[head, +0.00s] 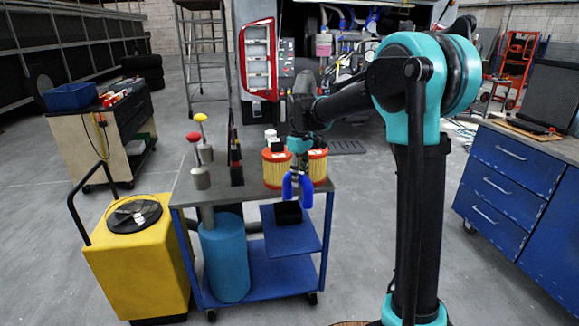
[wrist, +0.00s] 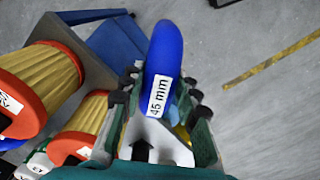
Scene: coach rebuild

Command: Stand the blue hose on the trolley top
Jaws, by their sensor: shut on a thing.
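The blue hose (head: 305,191) is a bent U-shaped piece. My gripper (head: 298,170) is shut on it and points down, with the hose hanging at the front right edge of the trolley top (head: 237,195). I cannot tell from the head view whether the hose is over the top or just in front of it. In the wrist view the blue hose (wrist: 164,50) shows between the fingers of my gripper (wrist: 160,98), with a white "45 mm" label facing the camera.
Orange-and-yellow filters (head: 275,168) stand on the trolley top beside my gripper. Plungers with red and yellow knobs (head: 200,172) and a dark upright item (head: 236,168) stand further left. The trolley's front left top is clear. A yellow bin (head: 140,262) stands left of the trolley.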

